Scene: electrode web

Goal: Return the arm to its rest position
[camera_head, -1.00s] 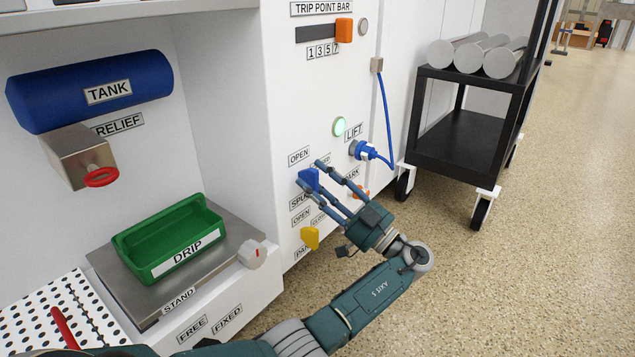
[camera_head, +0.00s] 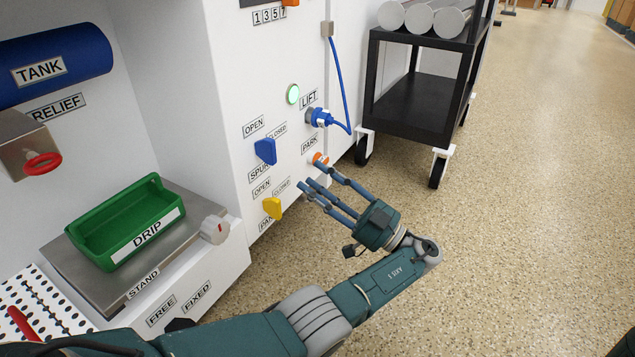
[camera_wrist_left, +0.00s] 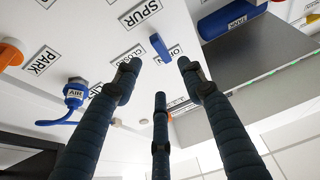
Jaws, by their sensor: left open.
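My left gripper (camera_head: 322,188) is open and empty in the head view. Its fingers point at the white machine panel, and whether the tips touch it I cannot tell. A blue knob (camera_head: 265,151) labelled SPUR and a yellow knob (camera_head: 272,208) below it are on the panel, left of the fingers. An orange knob (camera_head: 320,159) by the PARK label is close to the upper fingertip. In the left wrist view my open fingers (camera_wrist_left: 160,85) spread below the blue knob (camera_wrist_left: 160,47), with nothing between them. My right gripper is not in view.
A black cart (camera_head: 412,80) holds grey rolls. A green DRIP tray (camera_head: 125,220) sits on a metal stand. The floor at right is clear.

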